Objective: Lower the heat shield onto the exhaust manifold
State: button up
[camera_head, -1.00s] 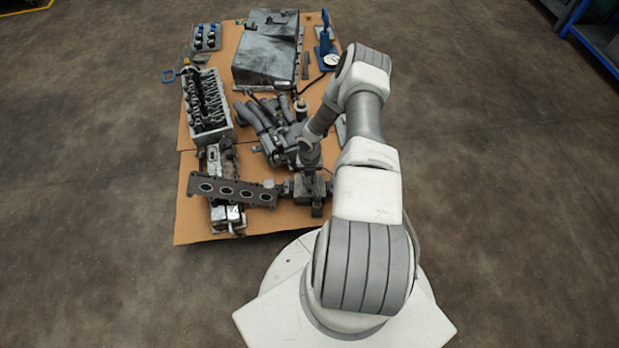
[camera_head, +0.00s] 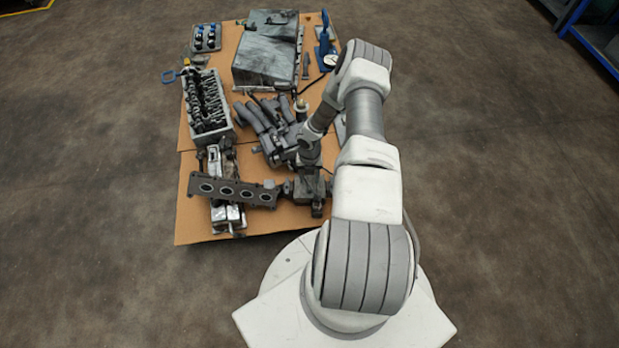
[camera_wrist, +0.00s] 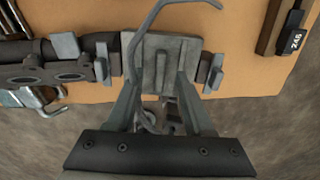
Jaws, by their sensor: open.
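A dark flat manifold flange (camera_head: 238,191) with several round ports lies crosswise near the board's front edge. It also shows at the left of the wrist view (camera_wrist: 40,76). A grey plate-like piece (camera_wrist: 172,48), which may be the heat shield, lies at the flange's right end in the wrist view. A grey block (camera_head: 308,188) shows there in the head view. My gripper (camera_wrist: 159,88) is open, its two fingers at the near side of this plate, apart from each other. I cannot tell whether they touch it. My wrist hides part of the area in the head view.
A bent grey rod (camera_wrist: 140,30) rises across the plate. A ribbed cylinder head (camera_head: 206,105), a pipe cluster (camera_head: 262,118) and a large grey box (camera_head: 266,50) crowd the brown board (camera_head: 190,228).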

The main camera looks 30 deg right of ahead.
notch_tip(320, 180, up, 16)
jog(key=p, duration=0.5)
jog(key=shift+r, duration=0.1)
jog(key=w+a+r+m+t+h, duration=0.2)
jog(key=r+m, duration=1)
jog(key=r, duration=2)
jog(key=s+a+r+m+t+h, duration=0.1)
jog(key=s+a+r+m, duration=0.35)
jog(key=r, duration=0.25)
jog(key=s+a+r+m, duration=0.3)
jog(key=a+r+m, duration=0.15)
jog(key=r, duration=0.25)
jog(key=s+a+r+m+t+y, duration=0.1)
jog(key=s+a+r+m+y, duration=0.1)
jog(key=s+a+r+m, duration=0.25)
jog(key=s+a+r+m+t+y, duration=0.1)
jog(key=s+a+m+t, duration=0.1)
jog(key=s+a+m, duration=0.45)
notch_tip(320, 180, up, 22)
jog(key=s+d+n+p, duration=0.1)
jog(key=n+p, duration=0.1)
jog(key=p, duration=2)
jog(key=shift+s+d+r+n+p, duration=0.15)
jog(key=shift+s+n+p, duration=0.15)
jog(key=shift+n, duration=0.1)
